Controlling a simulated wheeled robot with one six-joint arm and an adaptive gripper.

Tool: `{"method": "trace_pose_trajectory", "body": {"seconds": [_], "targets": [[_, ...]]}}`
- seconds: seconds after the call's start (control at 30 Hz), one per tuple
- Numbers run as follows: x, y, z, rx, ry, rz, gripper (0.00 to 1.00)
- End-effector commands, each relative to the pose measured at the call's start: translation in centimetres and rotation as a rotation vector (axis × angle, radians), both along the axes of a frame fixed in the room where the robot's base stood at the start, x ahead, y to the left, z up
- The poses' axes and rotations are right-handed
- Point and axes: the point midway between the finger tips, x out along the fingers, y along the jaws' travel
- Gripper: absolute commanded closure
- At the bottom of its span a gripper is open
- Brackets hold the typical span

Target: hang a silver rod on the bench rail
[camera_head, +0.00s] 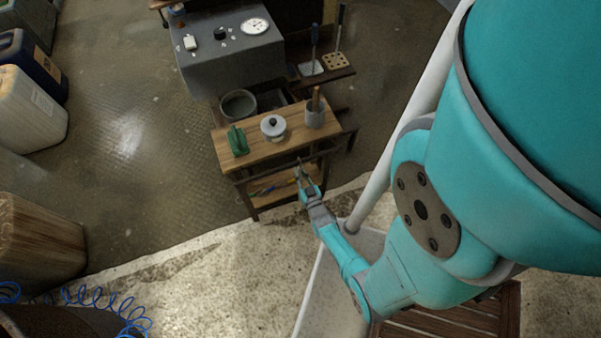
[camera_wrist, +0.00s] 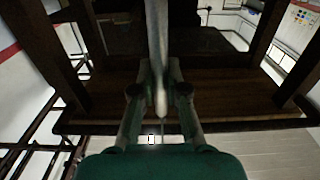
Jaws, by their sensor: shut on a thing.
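My gripper (camera_head: 304,184) is in front of the right part of the wooden bench (camera_head: 262,149), below the level of its top. In the wrist view my gripper (camera_wrist: 160,82) is shut on a pale silver rod (camera_wrist: 157,42). The rod runs from the top of that picture down between the fingers and tapers to a point. In the head view only a small thin grey part shows at the fingertips. The bench's dark wooden frame and a brown board (camera_wrist: 225,95) lie beyond the fingers in the wrist view. I cannot clearly make out the rail or any contact with it.
A green object (camera_head: 237,140), a lidded grey pot (camera_head: 273,127) and a grey cup (camera_head: 315,115) stand on the bench top. Thin coloured items lie on its lower shelf (camera_head: 268,189). A grey machine (camera_head: 225,55) stands behind. The floor to the left (camera_head: 140,180) is open.

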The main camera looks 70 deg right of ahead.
Motion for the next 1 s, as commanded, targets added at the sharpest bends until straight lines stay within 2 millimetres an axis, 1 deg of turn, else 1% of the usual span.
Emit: {"method": "trace_pose_trajectory", "body": {"seconds": [0.43,0.93,0.97,1.0], "targets": [[0.01,-0.02,-0.07,0.000,0.000,0.000,1.00],[0.01,-0.01,-0.68,0.000,0.000,0.000,1.00],[0.00,0.00,-0.70,0.000,0.000,0.000,0.85],[-0.01,0.01,-0.69,0.000,0.000,0.000,0.75]]}}
